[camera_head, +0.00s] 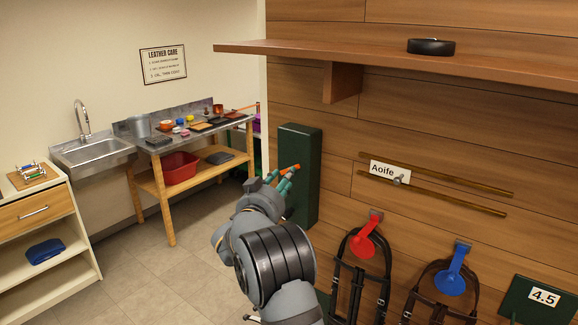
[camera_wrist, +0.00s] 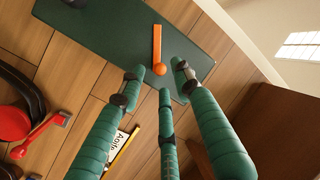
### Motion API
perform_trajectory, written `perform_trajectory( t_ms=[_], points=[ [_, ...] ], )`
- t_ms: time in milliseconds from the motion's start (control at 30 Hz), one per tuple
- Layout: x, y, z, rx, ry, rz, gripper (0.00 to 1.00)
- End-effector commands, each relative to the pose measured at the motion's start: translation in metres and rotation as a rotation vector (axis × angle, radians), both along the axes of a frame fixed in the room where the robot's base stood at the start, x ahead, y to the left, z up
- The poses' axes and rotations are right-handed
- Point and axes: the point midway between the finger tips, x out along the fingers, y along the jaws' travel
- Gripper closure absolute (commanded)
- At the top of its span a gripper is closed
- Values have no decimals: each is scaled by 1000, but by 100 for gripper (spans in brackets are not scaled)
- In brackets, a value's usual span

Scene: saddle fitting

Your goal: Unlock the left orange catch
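An orange catch (camera_wrist: 157,45), a straight bar with a round knob at one end, lies on the dark green wall-mounted box (camera_wrist: 100,30) in the wrist view. Only one catch shows clearly; I cannot tell from these frames whether it is locked. My gripper (camera_wrist: 160,80) has three ribbed green fingers, spread apart around the knob's place in the picture, with nothing held. Whether any finger touches the knob is unclear. In the head view, my gripper (camera_head: 284,184) is in front of the green box (camera_head: 301,150), and a small orange piece shows by the fingertips.
A wooden shelf (camera_head: 420,60) with a black ring juts out above. Right of the box are the "Aoife" nameplate (camera_head: 390,172), brass rails, and bridles on a red hook (camera_head: 364,245) and a blue hook (camera_head: 455,270). A workbench (camera_head: 200,130) and sink stand at the left.

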Motion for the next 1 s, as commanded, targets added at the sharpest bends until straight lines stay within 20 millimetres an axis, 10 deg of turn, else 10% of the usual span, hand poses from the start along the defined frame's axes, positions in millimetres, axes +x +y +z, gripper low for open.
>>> perform_trajectory(
  t_ms=[300, 1000],
  points=[
    [45, -11, 2, 0, 2, 1, 67],
    [50, -12, 0, 1, 1, 1, 86]
  ],
)
